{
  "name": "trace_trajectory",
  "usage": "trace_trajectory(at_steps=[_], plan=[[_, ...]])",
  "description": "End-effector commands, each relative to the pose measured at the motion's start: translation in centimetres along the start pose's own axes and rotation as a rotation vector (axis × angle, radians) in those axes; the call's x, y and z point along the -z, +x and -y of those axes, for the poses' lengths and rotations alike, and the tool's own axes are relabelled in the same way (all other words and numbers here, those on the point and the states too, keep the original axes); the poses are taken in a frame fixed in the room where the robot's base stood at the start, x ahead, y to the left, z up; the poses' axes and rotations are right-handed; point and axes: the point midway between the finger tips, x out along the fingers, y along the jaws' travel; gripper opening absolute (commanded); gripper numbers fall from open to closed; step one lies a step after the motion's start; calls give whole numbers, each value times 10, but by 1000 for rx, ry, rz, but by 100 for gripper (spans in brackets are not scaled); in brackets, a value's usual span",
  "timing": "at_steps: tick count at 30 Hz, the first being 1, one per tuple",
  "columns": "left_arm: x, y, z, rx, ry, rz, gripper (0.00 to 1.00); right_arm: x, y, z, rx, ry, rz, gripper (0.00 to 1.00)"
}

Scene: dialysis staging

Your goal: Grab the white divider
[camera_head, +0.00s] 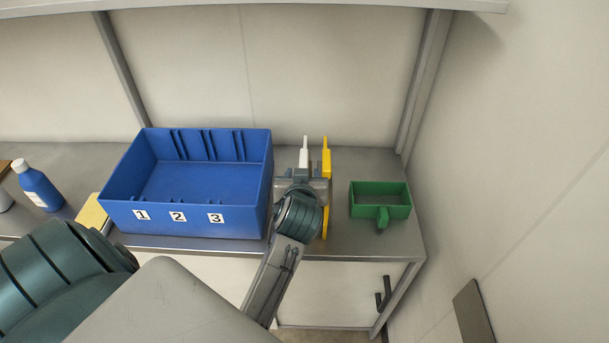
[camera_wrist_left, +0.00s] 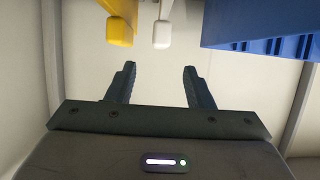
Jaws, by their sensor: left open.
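The white divider (camera_head: 304,152) stands upright to the right of the blue bin, partly hidden behind my left gripper (camera_head: 302,173). In the left wrist view the end of the white divider (camera_wrist_left: 162,34) lies beyond the fingertips, roughly in line with the gap between them. My left gripper (camera_wrist_left: 159,68) is open, with nothing between its fingers. A yellow divider (camera_head: 327,160) stands just right of the white one; it also shows in the left wrist view (camera_wrist_left: 121,29). My right gripper is not in view.
The blue bin (camera_head: 185,218), labelled 1, 2 and 3, is close on the left. A green box (camera_head: 381,208) with a handle is on the right. A blue bottle (camera_head: 39,187) stands at the far left. The wall closes off the right side.

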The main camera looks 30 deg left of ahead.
Motion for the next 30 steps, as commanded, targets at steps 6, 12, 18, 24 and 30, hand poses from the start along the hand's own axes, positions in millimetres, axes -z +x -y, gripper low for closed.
trace_trajectory(at_steps=[6,12,18,24,30], plan=[[2,29,0,1,3,-1,47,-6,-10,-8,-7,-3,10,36],[3,43,0,1,4,0,47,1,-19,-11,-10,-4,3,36],[2,71,0,1,3,0,47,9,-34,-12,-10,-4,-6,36],[0,85,0,-1,0,0,47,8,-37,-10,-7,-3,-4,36],[-1,85,0,-1,0,0,45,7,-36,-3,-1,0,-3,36]])
